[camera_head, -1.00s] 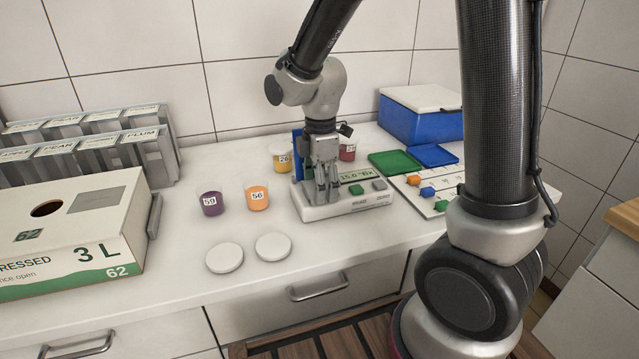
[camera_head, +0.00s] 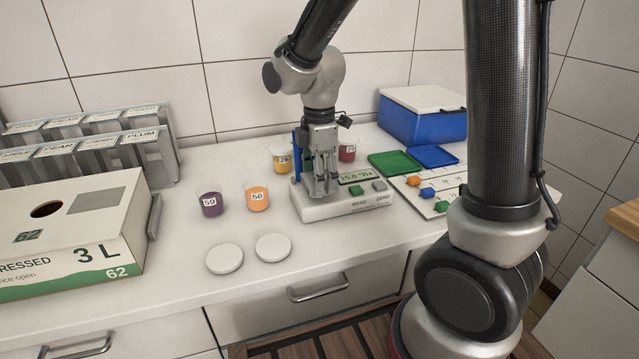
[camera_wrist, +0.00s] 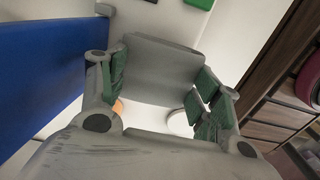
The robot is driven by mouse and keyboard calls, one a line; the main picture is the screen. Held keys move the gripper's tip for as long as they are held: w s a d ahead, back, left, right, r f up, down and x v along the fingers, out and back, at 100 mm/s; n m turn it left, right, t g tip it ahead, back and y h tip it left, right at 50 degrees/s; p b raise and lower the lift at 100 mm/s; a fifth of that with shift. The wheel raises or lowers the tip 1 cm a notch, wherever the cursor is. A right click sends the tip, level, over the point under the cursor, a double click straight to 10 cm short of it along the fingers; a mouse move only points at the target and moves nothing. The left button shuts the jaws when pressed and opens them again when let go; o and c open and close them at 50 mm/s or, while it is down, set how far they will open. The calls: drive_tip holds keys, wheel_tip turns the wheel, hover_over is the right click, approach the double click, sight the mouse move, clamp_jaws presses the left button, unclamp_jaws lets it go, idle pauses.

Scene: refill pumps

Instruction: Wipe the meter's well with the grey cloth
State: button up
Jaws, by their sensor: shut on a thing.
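The meter (camera_head: 345,206) is a white box on the counter with a display reading about 15.0 °Bx and a green and a grey button. My gripper (camera_head: 321,190) is over its left end, pointing down, and hides the well. In the wrist view my gripper (camera_wrist: 163,85) has green-padded fingers on both sides of a smooth grey piece, which looks like the grey cloth (camera_wrist: 165,68). I cannot tell whether the cloth touches the well.
A blue upright panel (camera_head: 297,158) stands close behind the meter's left end. Cups labelled 59 (camera_head: 211,204), 56 (camera_head: 257,199) and 26 (camera_head: 281,159) stand nearby. Two white discs (camera_head: 224,259) lie in front. A board with coloured pieces (camera_head: 428,190) lies right.

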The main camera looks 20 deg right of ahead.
drive_tip(key=shift+r, duration=3)
drive_tip(key=shift+f, duration=0.1)
